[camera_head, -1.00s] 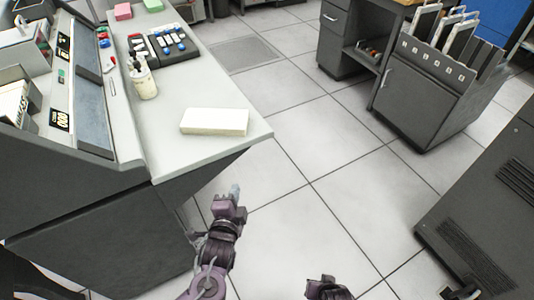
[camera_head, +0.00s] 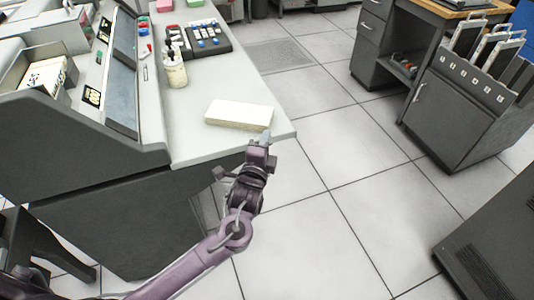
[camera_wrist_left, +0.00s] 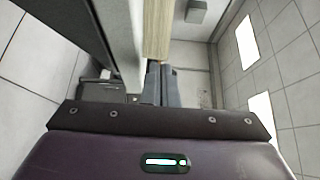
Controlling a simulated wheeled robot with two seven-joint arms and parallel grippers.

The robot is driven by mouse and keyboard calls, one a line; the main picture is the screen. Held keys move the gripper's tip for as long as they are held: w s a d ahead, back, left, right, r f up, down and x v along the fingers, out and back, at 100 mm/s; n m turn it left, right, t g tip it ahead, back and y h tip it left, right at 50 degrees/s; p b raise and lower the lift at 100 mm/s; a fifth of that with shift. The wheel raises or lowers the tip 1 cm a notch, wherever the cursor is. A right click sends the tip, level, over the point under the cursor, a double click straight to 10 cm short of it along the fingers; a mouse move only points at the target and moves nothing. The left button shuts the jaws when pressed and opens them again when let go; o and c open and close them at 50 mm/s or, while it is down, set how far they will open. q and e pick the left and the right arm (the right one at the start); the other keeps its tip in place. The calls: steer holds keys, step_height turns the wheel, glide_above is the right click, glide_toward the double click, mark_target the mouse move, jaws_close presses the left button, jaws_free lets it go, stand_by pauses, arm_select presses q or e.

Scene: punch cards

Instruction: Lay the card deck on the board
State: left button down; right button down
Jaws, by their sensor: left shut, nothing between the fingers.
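The card deck (camera_head: 239,114) is a cream-white rectangular block lying flat on the light grey desk top (camera_head: 205,148), near its front right corner. In the left wrist view the deck (camera_wrist_left: 158,28) shows as a narrow cream strip just beyond the fingers. My left gripper (camera_head: 265,138) is shut and empty, at the desk's front edge just below the deck in the picture. In the left wrist view its fingertips (camera_wrist_left: 161,72) are together, pointing at the deck's end; I cannot tell if they touch it. No separate board can be made out for certain. My right gripper is out of view.
A cup with tools (camera_head: 173,72) and a button box (camera_head: 199,40) stand farther back on the desk. A sloped console (camera_head: 122,80) borders its left side. A dark cabinet with a rack (camera_head: 462,110) stands at the right. The tiled floor between is clear.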

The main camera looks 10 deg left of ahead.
mark_target(256, 126)
arm_select(q)
steer(key=shift+w+a, duration=0.55)
steer(key=shift+a, duration=0.05)
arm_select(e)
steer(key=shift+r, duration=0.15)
arm_select(q)
steer(key=shift+r, duration=0.1)
